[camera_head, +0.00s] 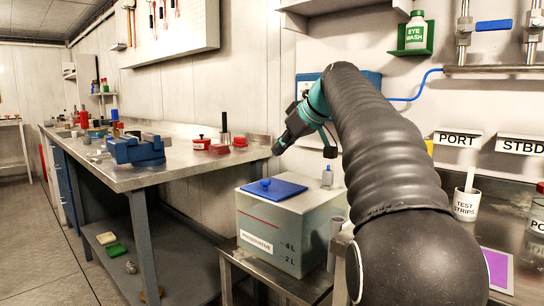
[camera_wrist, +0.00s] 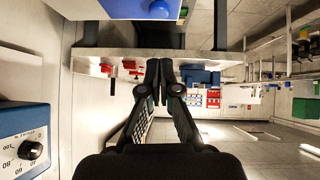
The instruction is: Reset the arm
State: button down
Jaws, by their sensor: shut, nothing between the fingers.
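My arm rises from the lower right in the head view and bends over at the top, in a black ribbed sleeve. My gripper (camera_head: 280,148) hangs at its left end, above and behind the grey preservative tank (camera_head: 285,232) with its blue lid (camera_head: 280,189); I cannot tell the exact distance. In the wrist view my gripper (camera_wrist: 159,68) shows from behind, its two black fingers meeting at the tips. Nothing is between them. The wrist view also shows a blue panel with a round knob (camera_wrist: 32,150) at the left.
A long metal workbench (camera_head: 180,172) with a blue vise (camera_head: 137,150) stands at the left. An eye wash bottle (camera_head: 415,31) sits on a green wall shelf. A test strips cup (camera_head: 466,205) stands right of my arm. The floor at far left is clear.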

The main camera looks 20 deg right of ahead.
jog(key=shift+v, duration=2.4)
jog(key=s+a+f+m+g+h, duration=0.2)
jog(key=s+a+f+m, duration=0.2)
jog(key=s+a+f, duration=0.8)
jog(key=s+a+f+m+g+h, duration=0.1)
jog(key=s+f, duration=1.7)
jog(key=f, duration=0.3)
jog(key=shift+f+m+h, duration=0.3)
jog(key=shift+f+m, duration=0.1)
